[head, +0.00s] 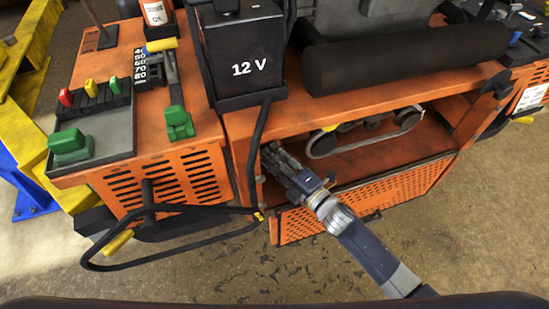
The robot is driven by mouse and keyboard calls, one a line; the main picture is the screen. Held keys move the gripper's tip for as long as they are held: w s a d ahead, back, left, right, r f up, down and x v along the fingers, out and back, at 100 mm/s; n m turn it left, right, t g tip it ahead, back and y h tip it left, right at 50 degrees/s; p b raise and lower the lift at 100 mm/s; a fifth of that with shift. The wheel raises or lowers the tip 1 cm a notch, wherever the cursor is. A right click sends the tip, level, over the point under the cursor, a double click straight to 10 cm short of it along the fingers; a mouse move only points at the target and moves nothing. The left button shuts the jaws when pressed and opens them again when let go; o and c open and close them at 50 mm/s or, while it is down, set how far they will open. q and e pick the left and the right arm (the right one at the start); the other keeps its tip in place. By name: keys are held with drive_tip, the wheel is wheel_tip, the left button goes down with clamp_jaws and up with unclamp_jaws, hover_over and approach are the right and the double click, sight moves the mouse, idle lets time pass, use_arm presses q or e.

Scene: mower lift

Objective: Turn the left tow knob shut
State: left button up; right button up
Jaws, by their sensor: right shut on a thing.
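The orange mower fills the upper part of the head view, with an open bay (365,150) in its front side. My right gripper (270,156) reaches into the left end of this bay from the lower right. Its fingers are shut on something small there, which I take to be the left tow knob. The knob itself is hidden by the fingers, so its turned position cannot be told. My left gripper is not in view.
A perforated orange panel (400,190) lies below the bay. A black bar loop (150,258) juts out to the left of my right arm. A black 12 V box (240,60) and a dark roller (400,52) sit above. The floor in front is clear.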

drive_tip(key=o, duration=0.8)
drive_tip(key=shift+s+d+f, duration=0.15)
drive_tip(key=shift+s+d, duration=0.25)
drive_tip(key=v, duration=1.1)
drive_tip(key=shift+s, duration=0.1)
